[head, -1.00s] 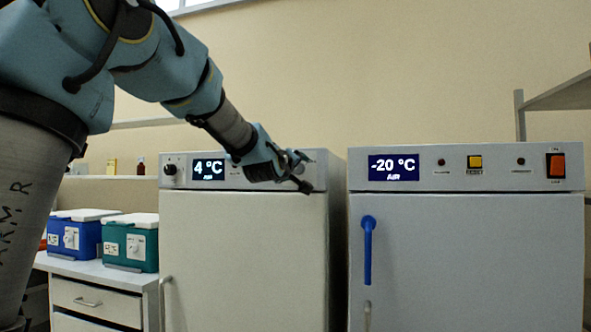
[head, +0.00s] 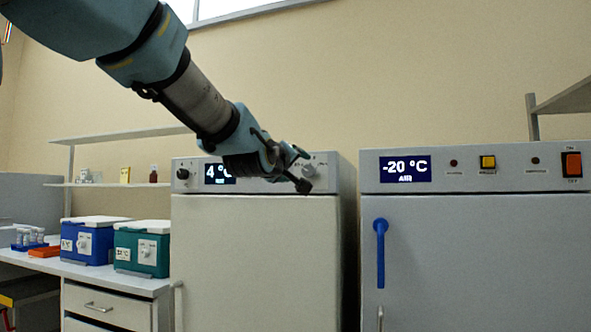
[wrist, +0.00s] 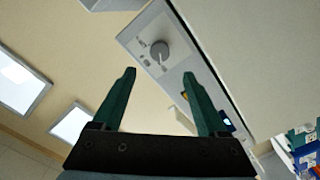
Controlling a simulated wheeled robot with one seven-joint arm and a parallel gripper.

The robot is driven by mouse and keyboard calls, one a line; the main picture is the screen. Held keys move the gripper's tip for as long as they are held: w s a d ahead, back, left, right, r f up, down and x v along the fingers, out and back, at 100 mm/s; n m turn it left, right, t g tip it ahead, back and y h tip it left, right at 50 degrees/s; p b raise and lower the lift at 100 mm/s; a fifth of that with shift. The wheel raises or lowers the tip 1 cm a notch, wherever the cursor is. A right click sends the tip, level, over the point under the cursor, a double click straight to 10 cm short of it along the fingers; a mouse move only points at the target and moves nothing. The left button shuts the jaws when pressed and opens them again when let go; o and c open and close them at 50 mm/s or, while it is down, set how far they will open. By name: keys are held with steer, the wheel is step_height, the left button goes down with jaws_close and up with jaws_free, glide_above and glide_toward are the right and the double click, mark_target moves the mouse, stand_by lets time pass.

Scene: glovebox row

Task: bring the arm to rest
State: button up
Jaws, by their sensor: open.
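My gripper (head: 300,170) is at the end of my arm, which reaches in from the upper left in the head view. It is in front of the top panel of the 4 °C cabinet (head: 255,260) and covers part of its display. In the wrist view my gripper (wrist: 160,105) shows two green fingers spread apart with nothing between them. A grey knob (wrist: 160,50) on a pale panel shows beyond the fingertips. I cannot tell how far the fingers are from the panel.
A -20 °C cabinet (head: 480,260) with a blue handle (head: 381,250) stands at the right. A blue box (head: 88,245) and a green box (head: 142,252) sit on the counter at the left. A shelf (head: 120,184) is on the wall behind them.

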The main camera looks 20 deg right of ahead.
stand_by(0.6)
steer(key=w+a+f+g+y+p, duration=0.2)
steer(key=a+f+y, duration=0.2)
steer(key=a+f, duration=0.55)
steer(key=w+a+f+g+y+p, duration=0.2)
steer(key=a+f+y, duration=0.1)
steer(key=a+f, duration=0.6)
steer(key=s+a+f+m+g+y+p, duration=0.1)
steer(key=s+a+f+g+y+p, duration=0.2)
steer(key=s+a+f, duration=1.2)
steer(key=a+f+g+y, duration=0.1)
steer(key=a+g+y, duration=0.1)
steer(key=a+g, duration=0.1)
steer(key=shift+s+a+f+m+g+p, duration=0.2)
steer(key=shift+s+a+m+g+p, duration=0.15)
steer(key=shift+g, duration=0.45)
steer(key=shift+w, duration=0.1)
